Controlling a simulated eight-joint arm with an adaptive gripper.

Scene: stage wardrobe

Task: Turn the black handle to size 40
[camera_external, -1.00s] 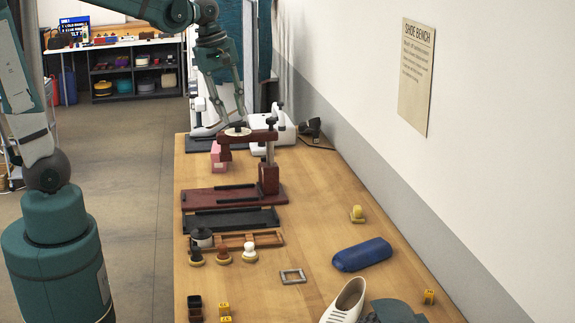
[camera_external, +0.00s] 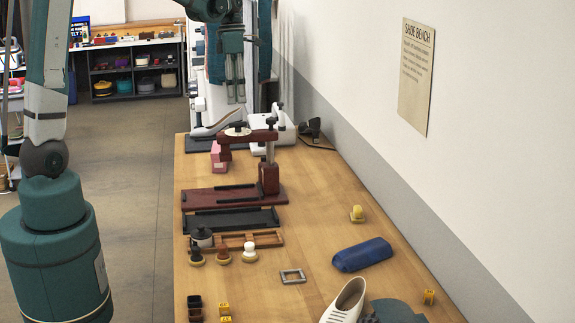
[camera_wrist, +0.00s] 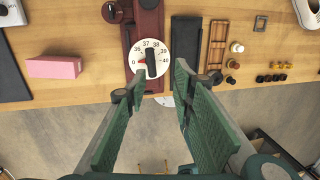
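A round white dial (camera_wrist: 146,70) carries printed numbers including 36, 37, 38, 39 and 40, with a 0 at its left edge. A black handle (camera_wrist: 151,62) lies across the dial, and a small red pointer at its left is directed toward the 0 side. The dial (camera_external: 236,132) tops the arm of a dark red press-like fixture (camera_external: 238,197) on the bench. My gripper (camera_wrist: 160,72) is open and empty. In the external view my gripper (camera_external: 236,100) hangs above the dial, apart from the handle.
A pink box (camera_external: 219,157) stands beside the fixture. A black tray (camera_external: 230,220), brushes (camera_external: 249,252), a blue case (camera_external: 362,254) and a white shoe (camera_external: 345,303) are on the bench (camera_external: 300,220). The wall runs along its right side.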

